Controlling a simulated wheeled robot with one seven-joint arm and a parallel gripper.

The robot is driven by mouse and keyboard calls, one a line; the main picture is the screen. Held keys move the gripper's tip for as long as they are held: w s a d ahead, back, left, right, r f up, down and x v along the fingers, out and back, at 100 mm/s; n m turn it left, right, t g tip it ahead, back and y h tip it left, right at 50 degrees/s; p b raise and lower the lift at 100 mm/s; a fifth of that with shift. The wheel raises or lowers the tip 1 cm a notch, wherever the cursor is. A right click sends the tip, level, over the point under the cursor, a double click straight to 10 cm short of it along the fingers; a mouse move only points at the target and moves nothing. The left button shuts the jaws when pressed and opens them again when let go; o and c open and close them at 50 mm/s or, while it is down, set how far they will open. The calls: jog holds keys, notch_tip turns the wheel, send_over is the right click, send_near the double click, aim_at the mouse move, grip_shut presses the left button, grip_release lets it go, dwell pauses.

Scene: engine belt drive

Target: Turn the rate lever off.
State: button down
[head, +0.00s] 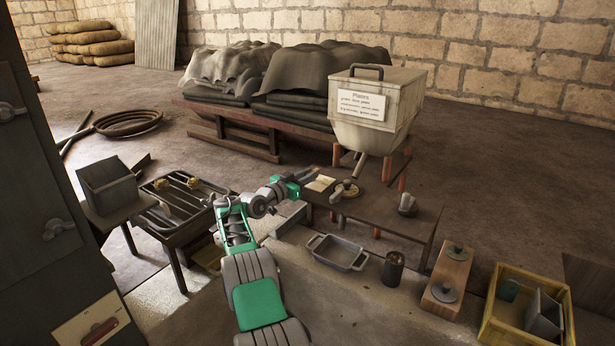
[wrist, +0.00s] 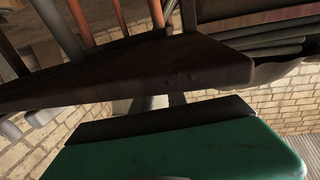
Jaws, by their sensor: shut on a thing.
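A red-handled lever (head: 101,331) sits on a cream plate (head: 75,330) at the bottom left of the head view, on the dark cabinet. I cannot tell for sure that it is the rate lever. My gripper (head: 308,175) is far from it, at the left end of the low dark table under the hopper. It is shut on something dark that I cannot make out. In the wrist view my green gripper body fills the bottom, and the fingertips are hard to see. The dark table's edge (wrist: 170,75) crosses that view close by.
The cream hopper (head: 378,110) with a sign stands behind the low table (head: 415,222). A grey pan (head: 338,252), a dark can (head: 393,268), a wooden block (head: 450,280) and a yellow crate (head: 500,325) line the front. A grate stand (head: 172,205) is at left.

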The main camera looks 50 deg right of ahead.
jog(key=shift+n+t+b, duration=0.4)
jog(key=shift+t+b, duration=0.3)
jog(key=shift+b, duration=0.3)
jog(key=n+t+b, duration=0.2)
jog(key=t+b, duration=0.1)
jog(key=shift+s+d, duration=0.1)
jog(key=shift+s, duration=0.2)
jog(key=shift+n+t+y+b, duration=0.3)
jog(key=shift+n+t+b, duration=0.1)
jog(key=shift+t, duration=0.2)
jog(key=shift+r, duration=0.1)
jog(key=c, duration=1.2)
grip_release()
jog(key=shift+c, duration=0.2)
jog(key=b+v, duration=0.1)
jog(key=v, duration=0.7)
